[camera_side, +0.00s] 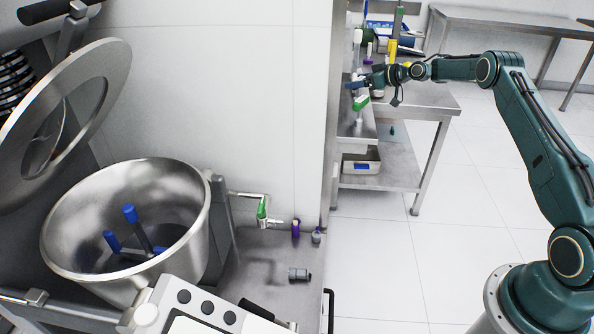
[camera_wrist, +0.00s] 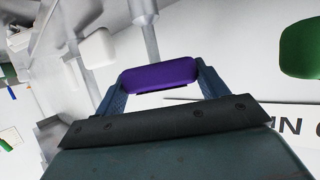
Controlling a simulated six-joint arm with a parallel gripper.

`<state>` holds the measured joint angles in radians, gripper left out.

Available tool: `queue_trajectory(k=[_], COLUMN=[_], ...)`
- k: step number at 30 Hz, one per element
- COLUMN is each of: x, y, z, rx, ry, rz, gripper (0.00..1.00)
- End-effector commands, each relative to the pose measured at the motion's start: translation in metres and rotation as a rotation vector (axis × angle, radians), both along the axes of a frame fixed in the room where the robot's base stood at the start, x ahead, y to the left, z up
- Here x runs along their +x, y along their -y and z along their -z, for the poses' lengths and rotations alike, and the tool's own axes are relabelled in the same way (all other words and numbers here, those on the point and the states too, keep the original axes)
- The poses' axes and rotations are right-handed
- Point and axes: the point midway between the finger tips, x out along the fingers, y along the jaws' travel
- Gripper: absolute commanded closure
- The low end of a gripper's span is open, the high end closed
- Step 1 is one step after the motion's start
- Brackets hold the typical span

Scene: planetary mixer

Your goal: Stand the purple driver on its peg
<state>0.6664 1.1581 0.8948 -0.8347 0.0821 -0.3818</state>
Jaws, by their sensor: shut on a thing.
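My gripper (camera_wrist: 160,80) is shut on the purple driver (camera_wrist: 160,73); its purple handle lies crosswise between the two fingers in the wrist view. In the side view my gripper (camera_side: 357,85) is at the far bench, by the edge of the wall panel. There the held driver is too small or hidden to tell. I cannot tell which thing is the driver's peg in either view.
A green-and-white thing (camera_side: 361,103) is just below my gripper; a green shape (camera_wrist: 301,48) is at the wrist view's right. A white block (camera_wrist: 98,48) is left of the driver. The mixer bowl (camera_side: 60,240) and small purple items (camera_side: 296,229) are nearer the side camera.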

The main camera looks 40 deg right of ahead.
Motion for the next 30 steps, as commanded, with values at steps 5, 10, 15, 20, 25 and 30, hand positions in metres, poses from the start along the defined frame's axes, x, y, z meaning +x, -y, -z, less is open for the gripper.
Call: queue_trajectory(k=[5,10,15,20,25,30], x=[0.0000,0.0001,0.0000,0.0000,0.0000,-0.0001], y=[0.0000,0.0000,0.0000,0.0000,0.0000,-0.0001], z=[0.0030,0.0059,0.0089,0.0088,0.0088,0.0092], rx=[0.000,0.000,0.000,0.000,0.000,0.001], ry=[0.000,0.001,0.001,0.000,0.000,-0.001], rz=[0.000,0.000,0.000,0.001,0.000,0.000], gripper=[0.52,0.52,0.52,0.26,0.02,0.02])
